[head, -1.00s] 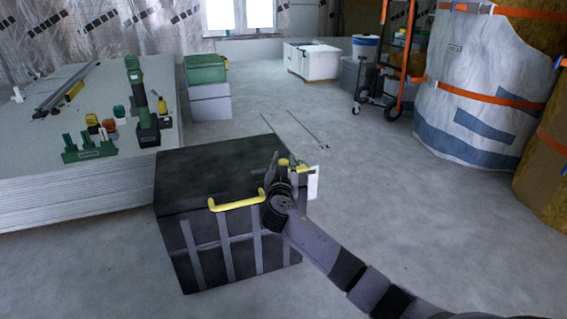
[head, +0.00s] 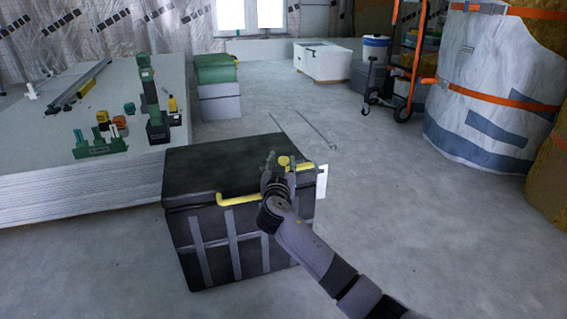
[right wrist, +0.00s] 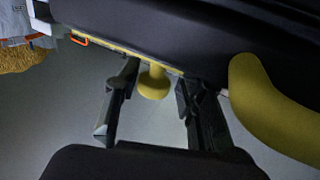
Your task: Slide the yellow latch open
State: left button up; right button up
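A black chest (head: 190,228) stands on the floor with a yellow handle (head: 238,199) on its front. The yellow latch (head: 283,161) is at the chest's right end, partly hidden by my right gripper (head: 278,167). In the right wrist view the latch's round yellow knob (right wrist: 154,84) hangs between the two separated dark fingers of my right gripper (right wrist: 157,82). A gap shows on both sides of the knob, so the gripper is open around it. The yellow handle (right wrist: 265,105) is just right of the fingers. My left gripper is not in view.
A stack of pale panels (head: 85,185) with tools on it stands at the left. A green-topped grey box (head: 220,103), a white crate (head: 322,62) and a hand truck (head: 404,85) stand behind. A large white bag (head: 485,90) is at the right. The floor between is bare.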

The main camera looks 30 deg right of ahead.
jog(key=shift+o, duration=0.5)
jog(key=v, duration=1.2)
